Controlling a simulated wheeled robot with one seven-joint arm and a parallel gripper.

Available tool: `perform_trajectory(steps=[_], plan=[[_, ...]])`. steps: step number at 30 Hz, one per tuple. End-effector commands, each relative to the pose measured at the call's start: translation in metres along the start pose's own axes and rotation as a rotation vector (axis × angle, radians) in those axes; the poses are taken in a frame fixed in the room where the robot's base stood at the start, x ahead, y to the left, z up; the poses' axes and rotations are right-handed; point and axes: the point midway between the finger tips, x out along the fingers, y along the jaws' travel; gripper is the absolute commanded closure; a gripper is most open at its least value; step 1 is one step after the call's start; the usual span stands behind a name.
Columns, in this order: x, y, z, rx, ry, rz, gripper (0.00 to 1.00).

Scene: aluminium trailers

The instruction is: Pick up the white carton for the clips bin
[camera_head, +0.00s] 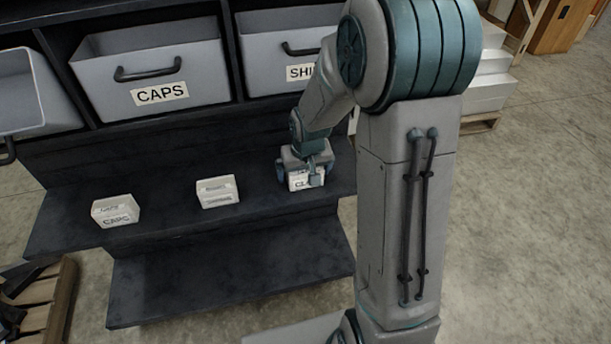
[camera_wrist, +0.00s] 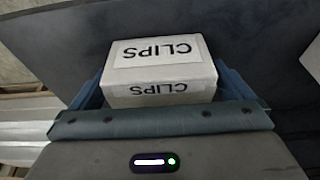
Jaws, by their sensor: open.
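The white carton labelled CLIPS (camera_head: 299,180) stands on the dark shelf ledge (camera_head: 160,216), at its right end, partly hidden by my gripper. My gripper (camera_head: 306,176) is open and low over it. In the wrist view the clips carton (camera_wrist: 160,68) sits between the two blue fingers of my gripper (camera_wrist: 164,85), one on each side. I cannot tell whether the fingers touch it. No bin labelled clips can be read in the head view.
A carton labelled CAPS (camera_head: 115,211) and another small white carton (camera_head: 217,192) stand to the left on the same ledge. Above are a grey CAPS bin (camera_head: 150,68) and a partly hidden bin whose label starts SHI (camera_head: 270,60). A lower shelf (camera_head: 230,268) is bare.

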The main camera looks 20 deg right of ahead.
Motion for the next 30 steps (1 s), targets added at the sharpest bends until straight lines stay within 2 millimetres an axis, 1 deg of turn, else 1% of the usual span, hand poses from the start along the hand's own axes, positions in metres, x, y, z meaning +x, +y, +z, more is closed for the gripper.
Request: perform_trajectory(steps=[2, 5, 6, 7, 16, 20, 23, 27, 30], plan=[[-0.001, 0.0, 0.0, 0.0, 0.0, 0.0, 0.0], [-0.001, 0.0, 0.0, 0.0, 0.0, 0.0, 0.25], [-0.001, 0.0, 0.0, 0.0, 0.0, 0.0, 0.36], [-0.001, 0.0, 0.0, 0.0, 0.0, 0.0, 0.43], [-0.002, 0.0, -0.001, 0.0, 0.001, 0.0, 0.43], [-0.009, 0.0, -0.003, 0.001, 0.002, 0.0, 0.43], [-0.019, 0.0, -0.005, 0.002, 0.002, 0.0, 0.43], [-0.044, 0.0, -0.013, 0.002, 0.005, 0.0, 0.43], [-0.059, 0.017, -0.002, 0.008, 0.002, 0.002, 0.43]])
